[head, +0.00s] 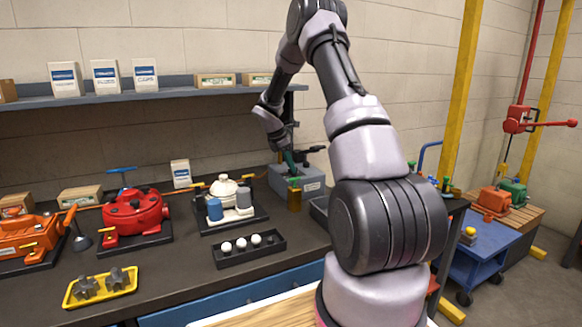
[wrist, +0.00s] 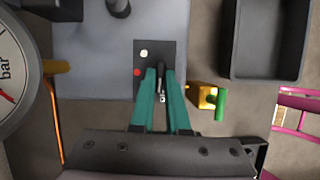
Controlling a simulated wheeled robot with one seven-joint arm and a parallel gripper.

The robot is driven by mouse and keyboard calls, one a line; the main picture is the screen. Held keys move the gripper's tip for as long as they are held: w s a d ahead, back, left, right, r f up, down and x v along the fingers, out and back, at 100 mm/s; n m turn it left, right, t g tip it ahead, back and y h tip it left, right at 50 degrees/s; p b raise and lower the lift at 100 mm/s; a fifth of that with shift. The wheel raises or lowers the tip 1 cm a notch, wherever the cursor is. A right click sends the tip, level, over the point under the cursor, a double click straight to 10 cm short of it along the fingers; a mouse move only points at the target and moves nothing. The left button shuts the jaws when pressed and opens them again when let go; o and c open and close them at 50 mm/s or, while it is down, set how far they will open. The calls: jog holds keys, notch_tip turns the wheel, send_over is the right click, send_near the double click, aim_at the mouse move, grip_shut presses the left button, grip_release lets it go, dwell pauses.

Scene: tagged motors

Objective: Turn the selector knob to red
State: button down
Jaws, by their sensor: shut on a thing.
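The selector knob (wrist: 162,76) is a small dark lever on a black plate (wrist: 146,47) on a grey box. The plate carries a red dot (wrist: 137,72) left of the knob and a pale yellow dot (wrist: 144,53) up and left of it. My gripper (wrist: 163,74) has teal fingers shut on the knob, one on each side. The knob lies roughly straight up and down in the wrist view; which mark it points at I cannot tell. In the head view the grey box (head: 312,186) stands at the back of the bench, with my gripper (head: 291,163) at it; the knob is hidden there.
A yellow fitting with a green handle (wrist: 220,104) sits right of my fingers. A dark tray (wrist: 268,40) lies beyond it. A pressure gauge (wrist: 12,65) is at the left edge. A red motor (head: 135,213) and a tray of white balls (head: 250,250) stand on the bench.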

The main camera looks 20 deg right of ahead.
jog(key=m, duration=0.1)
jog(key=m+g, duration=0.1)
jog(key=m, duration=0.1)
jog(key=shift+w+m, duration=0.25)
jog(key=shift+m, duration=0.05)
jog(key=m+g, duration=0.1)
jog(key=m, duration=0.1)
jog(key=m+g+y, duration=0.1)
jog(key=m, duration=0.1)
jog(key=shift+w+d+m, duration=0.1)
jog(key=shift+w+m, duration=0.1)
jog(key=shift+m, duration=0.1)
jog(key=m, duration=0.2)
jog(key=m+g+y, duration=0.1)
jog(key=m, duration=0.1)
jog(key=shift+w+d+m+y, duration=0.1)
jog(key=shift+d+m+y, duration=0.1)
jog(key=shift+m+y, duration=0.1)
jog(key=shift+d+m+y, duration=0.2)
jog(key=shift+m+y, duration=0.6)
jog(key=shift+m, duration=1.4)
jog(key=shift+w, duration=0.1)
jog(key=c, duration=0.9)
grip_release()
jog(key=shift+r, duration=0.15)
